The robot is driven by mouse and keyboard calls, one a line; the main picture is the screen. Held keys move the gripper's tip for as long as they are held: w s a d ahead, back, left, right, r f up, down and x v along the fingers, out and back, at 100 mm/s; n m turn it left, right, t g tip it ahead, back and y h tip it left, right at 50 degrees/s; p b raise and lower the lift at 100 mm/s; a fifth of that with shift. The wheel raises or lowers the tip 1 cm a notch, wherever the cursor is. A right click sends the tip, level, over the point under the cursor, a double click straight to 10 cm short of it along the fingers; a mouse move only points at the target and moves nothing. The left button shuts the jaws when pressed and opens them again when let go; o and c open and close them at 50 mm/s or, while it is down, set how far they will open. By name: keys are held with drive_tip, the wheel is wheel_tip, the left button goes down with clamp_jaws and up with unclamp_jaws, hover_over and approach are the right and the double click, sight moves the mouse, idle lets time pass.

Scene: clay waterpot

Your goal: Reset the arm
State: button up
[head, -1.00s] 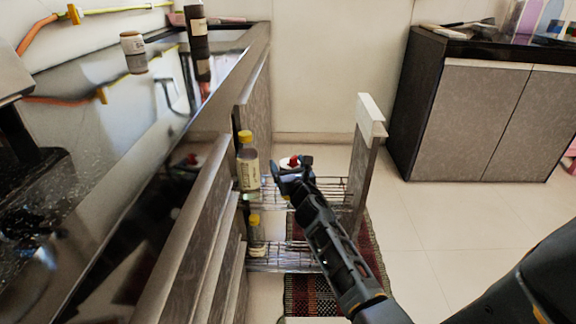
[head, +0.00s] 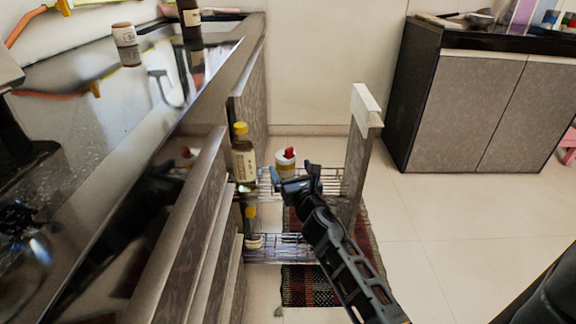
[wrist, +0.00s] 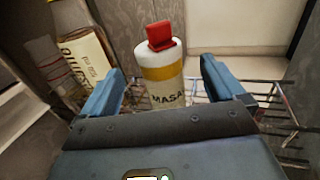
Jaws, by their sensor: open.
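My gripper (head: 294,177) is over the upper wire rack of a pulled-out drawer, in front of a white bottle (head: 286,162) with a red cap and a yellow band. In the wrist view my gripper (wrist: 160,85) is open, its two blue fingers apart. The white bottle (wrist: 159,75) stands upright on the rack beyond and between the fingers, and its lower part is hidden by the gripper's body. I cannot tell whether a finger touches it.
A yellow-capped bottle (head: 244,160) stands left on the upper rack (head: 328,180); another bottle (head: 251,225) is on the lower rack. The drawer's front panel (head: 362,140) rises on the right. A dark counter (head: 120,110) runs along the left. Open floor (head: 420,215) lies right, before a grey cabinet (head: 490,105).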

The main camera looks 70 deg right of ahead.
drive_tip(key=shift+s+a, duration=0.1)
drive_tip(key=shift+a, duration=0.05)
idle(0.5)
drive_tip(key=s+a+f+m+t+y, duration=0.2)
drive_tip(key=s+a+m+y, duration=0.15)
drive_tip(key=a, duration=0.75)
drive_tip(key=s+a+f+m+t+y, duration=0.1)
drive_tip(key=s+a+f+m+y, duration=0.3)
drive_tip(key=a, duration=0.7)
drive_tip(key=s+a+r+m+y, duration=0.5)
drive_tip(key=s+a+r+m, duration=0.4)
drive_tip(key=s+a+m, duration=0.4)
drive_tip(key=s+a+r+m+y, duration=0.1)
drive_tip(key=s+a+r+m, duration=0.3)
drive_tip(key=r+m, duration=0.1)
wheel_tip(320, 180, up, 30)
drive_tip(key=p, duration=2.9)
drive_tip(key=shift+d+f, duration=0.15)
drive_tip(key=shift+f, duration=0.05)
